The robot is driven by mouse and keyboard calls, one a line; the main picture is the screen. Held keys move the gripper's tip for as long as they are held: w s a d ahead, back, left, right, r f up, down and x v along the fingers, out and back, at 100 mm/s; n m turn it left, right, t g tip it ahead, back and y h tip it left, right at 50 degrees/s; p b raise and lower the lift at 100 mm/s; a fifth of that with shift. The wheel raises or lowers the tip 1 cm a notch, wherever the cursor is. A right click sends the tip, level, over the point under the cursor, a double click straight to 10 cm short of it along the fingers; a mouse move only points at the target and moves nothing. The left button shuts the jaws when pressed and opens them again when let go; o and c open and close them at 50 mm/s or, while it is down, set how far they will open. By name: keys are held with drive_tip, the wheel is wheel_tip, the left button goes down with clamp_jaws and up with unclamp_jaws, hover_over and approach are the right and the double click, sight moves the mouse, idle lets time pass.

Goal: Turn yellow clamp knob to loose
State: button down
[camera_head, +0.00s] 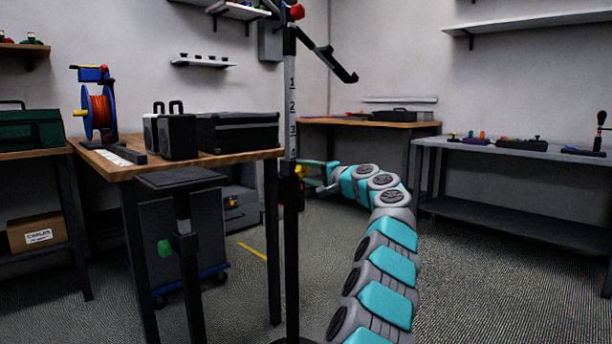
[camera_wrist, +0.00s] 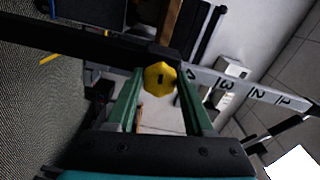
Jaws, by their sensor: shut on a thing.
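A dark mark shows on the knob's face. My gripper (camera_wrist: 162,85) is around the knob, with one green finger on each side, shut on it. In the head view my gripper (camera_head: 312,172) reaches the post (camera_head: 291,110) from the right, below the printed numbers. Only a small bit of the yellow knob (camera_head: 301,171) shows there, partly hidden by my gripper.
A wooden table (camera_head: 128,172) with a cable reel (camera_head: 98,105) and black cases stands left of the post. A stool (camera_head: 180,178) with a green knob (camera_head: 165,248) is in front of it. A grey bench (camera_head: 500,150) stands at the right. The floor right of my arm is clear.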

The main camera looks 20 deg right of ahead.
sight(304, 171)
drive_tip(key=shift+a+f, duration=0.1)
idle(0.3)
drive_tip(key=shift+c, duration=1.4)
unclamp_jaws()
drive_tip(key=shift+r+v, duration=0.2)
drive_tip(key=shift+v, duration=3.7)
drive_tip(key=shift+f, duration=0.1)
drive_tip(key=shift+a, duration=0.1)
